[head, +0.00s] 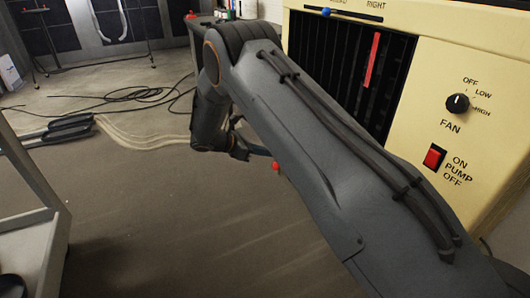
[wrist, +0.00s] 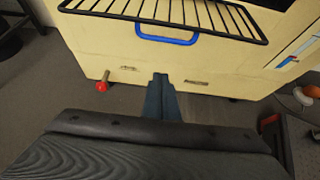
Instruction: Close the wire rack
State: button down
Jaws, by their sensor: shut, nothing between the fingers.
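The black wire rack (wrist: 190,14) spans the top of the wrist view. It sticks out from the cream cooler (wrist: 120,50), its bars running toward me. A blue handle (wrist: 167,40) shows on the cream face just below the rack. My gripper (wrist: 161,78) has its two slim fingers together and empty, lower in the picture than the rack and apart from it. In the head view the cooler (head: 455,65) stands at the right, partly behind my arm. The rack cannot be made out there, and my fingertips are hard to tell.
A red knob (wrist: 102,86) juts from the cooler's lower face. The head view shows a fan dial (head: 457,103) and red pump switch (head: 434,157). Dark cables (head: 125,97) lie on the floor, and a grey cart (head: 35,220) stands at left.

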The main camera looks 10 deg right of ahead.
jog(key=b+x, duration=0.1)
jog(key=x, duration=0.6)
jog(key=r, duration=0.4)
jog(key=shift+d+b, duration=0.3)
jog(key=shift+b, duration=0.05)
